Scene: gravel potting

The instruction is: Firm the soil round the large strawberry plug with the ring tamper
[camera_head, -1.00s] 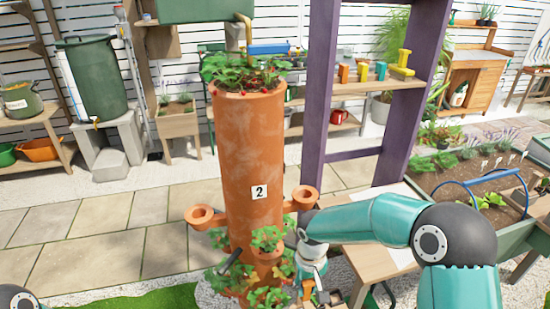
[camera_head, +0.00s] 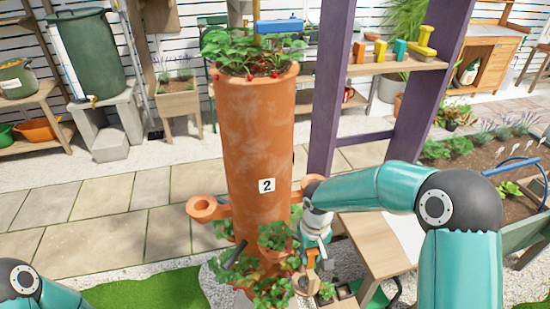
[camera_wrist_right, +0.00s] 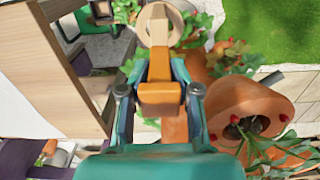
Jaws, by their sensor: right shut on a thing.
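My right gripper (camera_head: 308,272) is low at the right side of the terracotta strawberry tower (camera_head: 258,130), which has a "2" label. In the right wrist view my right gripper (camera_wrist_right: 160,97) is shut on the orange-brown handle of the ring tamper (camera_wrist_right: 158,22), whose pale wooden ring points away from me. A terracotta pocket (camera_wrist_right: 283,92) with a dark opening and green leaves is to the right of the gripper, apart from the ring. Leafy strawberry plants (camera_head: 275,238) fill the lower pockets. I cannot tell which is the large plug. My left gripper is out of view.
An empty-looking side pocket (camera_head: 205,208) juts left from the tower. A wooden table (camera_head: 372,245) stands right of it, near a purple post (camera_head: 330,90). A shelf (camera_head: 400,68) with coloured blocks is behind. Paving (camera_head: 105,215) at left is clear.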

